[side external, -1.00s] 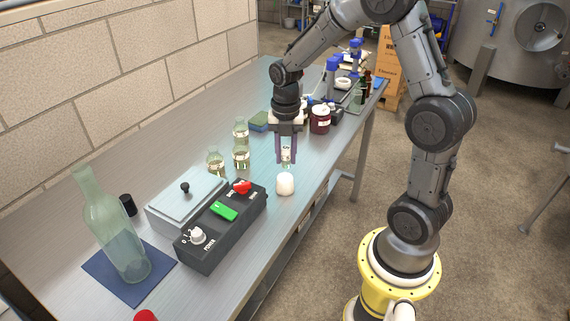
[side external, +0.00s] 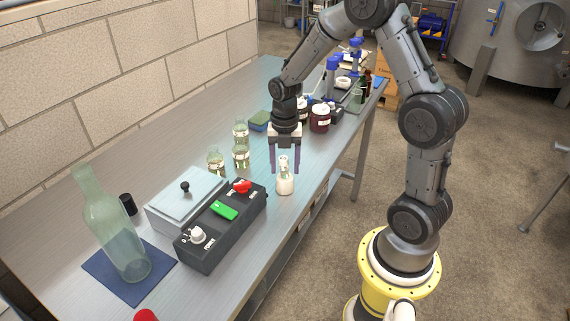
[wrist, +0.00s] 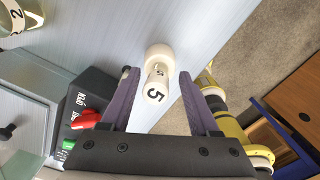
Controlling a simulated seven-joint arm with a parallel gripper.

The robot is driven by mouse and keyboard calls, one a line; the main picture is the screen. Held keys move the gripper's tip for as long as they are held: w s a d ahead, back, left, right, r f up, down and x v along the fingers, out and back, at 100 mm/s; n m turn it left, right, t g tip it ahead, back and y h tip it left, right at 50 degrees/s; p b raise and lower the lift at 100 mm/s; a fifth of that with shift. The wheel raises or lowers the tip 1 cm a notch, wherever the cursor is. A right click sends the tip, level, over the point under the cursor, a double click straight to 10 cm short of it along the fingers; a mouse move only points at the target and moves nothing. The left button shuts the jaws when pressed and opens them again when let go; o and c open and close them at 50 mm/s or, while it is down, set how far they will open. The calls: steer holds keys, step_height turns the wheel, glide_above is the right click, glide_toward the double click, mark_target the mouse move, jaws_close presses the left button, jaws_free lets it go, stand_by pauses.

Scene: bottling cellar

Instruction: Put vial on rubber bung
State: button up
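The small clear vial (side external: 284,166) with a white label stands over the white rubber bung (side external: 285,187) near the bench's right edge. It looks upright and in contact with the bung, though the exact seat is hard to see. In the wrist view the vial's label, marked 5 (wrist: 155,90), lies between my fingers, with the pale bung (wrist: 159,54) beyond it. My gripper (side external: 285,170) is open around the vial. In the wrist view a gap shows on both sides between the vial and my fingers (wrist: 157,88).
A black control box (side external: 222,228) with a red knob and green switch stands left of the bung. Several labelled glass flasks (side external: 241,157) stand behind it. A dark red jar (side external: 320,118) stands further back. A tall bottle (side external: 115,228) stands on a blue mat (side external: 100,274).

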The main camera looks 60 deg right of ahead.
mark_target(285, 159)
step_height(285, 159, up, 12)
steer(key=shift+f, duration=0.25)
steer(key=s+a+r+m+t, duration=0.2)
steer(key=s+a+m, duration=0.4)
steer(key=m, duration=0.5)
steer(key=s+a+r+m+t, duration=0.3)
steer(key=s+a+m, duration=0.3)
steer(key=s+m, duration=0.5)
steer(key=shift+s+r+m+t, duration=0.3)
steer(key=shift+r+m, duration=0.4)
steer(key=shift+r, duration=0.1)
